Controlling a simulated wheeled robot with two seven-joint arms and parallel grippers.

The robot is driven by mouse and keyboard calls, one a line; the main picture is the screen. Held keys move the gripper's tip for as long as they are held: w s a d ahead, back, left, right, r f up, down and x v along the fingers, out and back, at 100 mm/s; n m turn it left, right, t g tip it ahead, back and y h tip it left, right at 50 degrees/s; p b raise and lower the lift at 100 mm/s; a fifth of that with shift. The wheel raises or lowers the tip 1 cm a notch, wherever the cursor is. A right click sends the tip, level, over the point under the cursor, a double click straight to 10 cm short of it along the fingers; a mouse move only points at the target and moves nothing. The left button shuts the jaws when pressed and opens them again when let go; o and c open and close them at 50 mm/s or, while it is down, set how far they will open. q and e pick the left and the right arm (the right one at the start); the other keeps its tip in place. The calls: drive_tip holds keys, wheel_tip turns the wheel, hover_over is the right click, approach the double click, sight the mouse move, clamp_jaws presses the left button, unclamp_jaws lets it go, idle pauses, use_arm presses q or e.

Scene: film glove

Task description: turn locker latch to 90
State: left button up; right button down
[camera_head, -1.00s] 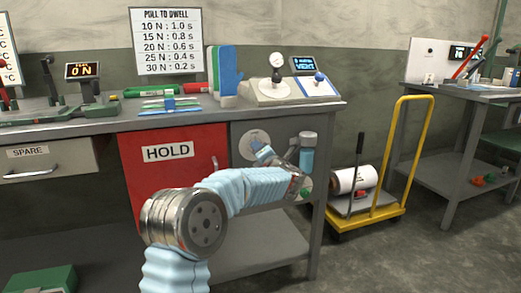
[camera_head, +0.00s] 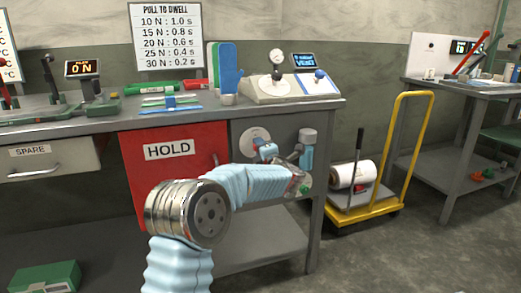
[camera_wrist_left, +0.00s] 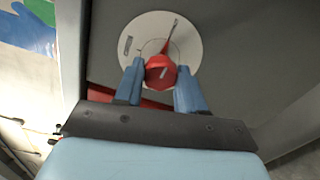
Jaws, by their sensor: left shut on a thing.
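The locker latch is a red knob (camera_wrist_left: 160,72) with a thin red pointer, in front of a round pale dial plate (camera_wrist_left: 138,28) on the grey locker front (camera_head: 287,130). In the left wrist view the pointer leans up and slightly right. My left gripper (camera_wrist_left: 158,76) is shut on the knob, with one blue finger on each side of it. In the head view the left gripper (camera_head: 266,151) is at the lower right of the dial plate (camera_head: 250,136), with little of the knob visible. My right gripper is not in view.
A red HOLD door (camera_head: 170,175) is left of the latch, with a small handle near my forearm. A yellow cart (camera_head: 365,212) stands on the floor to the right.

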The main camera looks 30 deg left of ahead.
use_arm(q)
drive_tip(key=shift+d+f, duration=0.1)
drive_tip(key=o, duration=1.1)
drive_tip(key=shift+c, duration=0.2)
drive_tip(key=b+v, duration=0.1)
drive_tip(key=v, duration=1.2)
drive_tip(key=shift+s+d+b, duration=0.2)
drive_tip(key=shift+s+b, duration=0.1)
drive_tip(key=shift+b, duration=0.05)
